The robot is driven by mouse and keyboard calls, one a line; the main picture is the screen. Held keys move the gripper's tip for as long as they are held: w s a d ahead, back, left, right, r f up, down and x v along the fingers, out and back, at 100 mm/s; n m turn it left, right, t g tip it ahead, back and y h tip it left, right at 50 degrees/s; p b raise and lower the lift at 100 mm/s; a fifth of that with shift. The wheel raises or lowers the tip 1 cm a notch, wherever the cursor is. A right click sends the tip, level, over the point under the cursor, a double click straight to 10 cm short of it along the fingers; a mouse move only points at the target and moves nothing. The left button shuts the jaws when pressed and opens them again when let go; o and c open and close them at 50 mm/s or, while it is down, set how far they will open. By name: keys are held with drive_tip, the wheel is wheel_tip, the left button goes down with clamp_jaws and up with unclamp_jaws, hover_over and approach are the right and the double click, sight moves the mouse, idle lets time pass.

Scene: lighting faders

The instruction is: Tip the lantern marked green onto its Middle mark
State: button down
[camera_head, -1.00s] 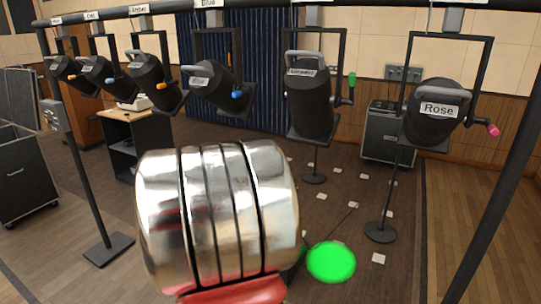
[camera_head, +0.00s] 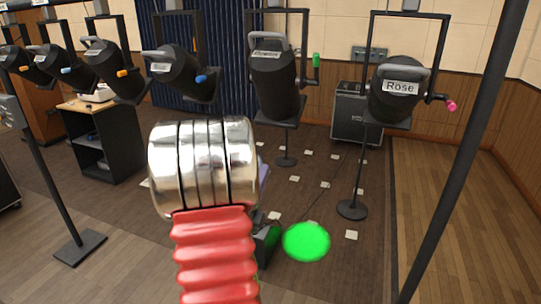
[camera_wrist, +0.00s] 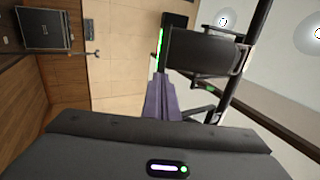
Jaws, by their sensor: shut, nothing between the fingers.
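The black lantern with the green handle (camera_head: 273,85) hangs from the overhead bar right of centre in the head view. Its small label is too blurred to read, and it tilts slightly. The green handle (camera_head: 316,60) sticks out at its right side. In the sideways wrist view, a dark lantern (camera_wrist: 205,52) is beyond my fingers, with a green strip on a dark plate beside it. My gripper (camera_wrist: 161,83) shows purple fingers, shut and empty, apart from the handle as far as I can tell. In the head view my arm hides most of the gripper. I cannot make out a Middle mark.
The Rose lantern (camera_head: 396,92) with a pink handle hangs to the right, the blue-handled lantern (camera_head: 182,78) to the left. A floor stand (camera_head: 352,209) and a black case (camera_head: 357,115) stand behind. A bright green oval (camera_head: 306,241) shows low in the head view.

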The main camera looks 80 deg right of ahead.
drive_tip(key=x, duration=1.3)
drive_tip(key=shift+d, duration=0.3)
drive_tip(key=shift+r, duration=0.1)
drive_tip(key=d, duration=0.5)
drive_tip(key=shift+s+d, duration=0.3)
drive_tip(key=shift+d, duration=0.05)
drive_tip(key=a+f, duration=0.9)
drive_tip(key=f, duration=0.1)
drive_tip(key=shift+w+a+f, duration=0.2)
drive_tip(key=shift+w+f, duration=0.05)
drive_tip(key=shift+w, duration=0.2)
idle(0.3)
